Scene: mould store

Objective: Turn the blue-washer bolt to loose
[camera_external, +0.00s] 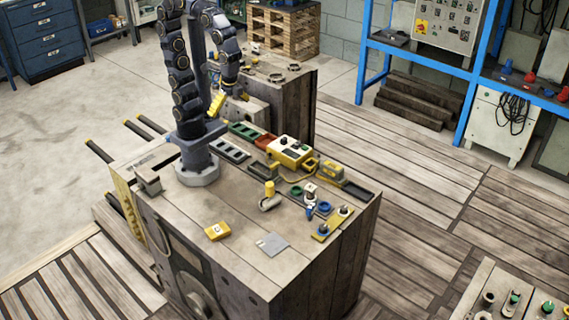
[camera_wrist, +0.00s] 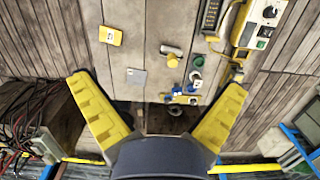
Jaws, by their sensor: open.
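A narrow yellow plate (camera_external: 332,223) lies near the right front edge of the bench and carries two upright bolts. The near bolt (camera_external: 323,229) seems to have the blue washer; the far bolt (camera_external: 343,211) is paler at its base. The washers are too small to be sure. In the wrist view the plate (camera_wrist: 181,98) is low in the middle, with the bluish bolt (camera_wrist: 168,99) at its left end. My gripper (camera_external: 217,103) has yellow fingers and is raised above the back of the bench, well away from the bolts. Its fingers (camera_wrist: 158,86) are spread wide and empty.
Beside the plate stand a blue-handled piece (camera_external: 309,212), a blue ring (camera_external: 325,207) and a yellow-topped cylinder (camera_external: 269,189). A yellow control box (camera_external: 292,152) and trays line the back. A yellow block (camera_external: 217,231) and grey card (camera_external: 272,244) lie in front, with bare bench around.

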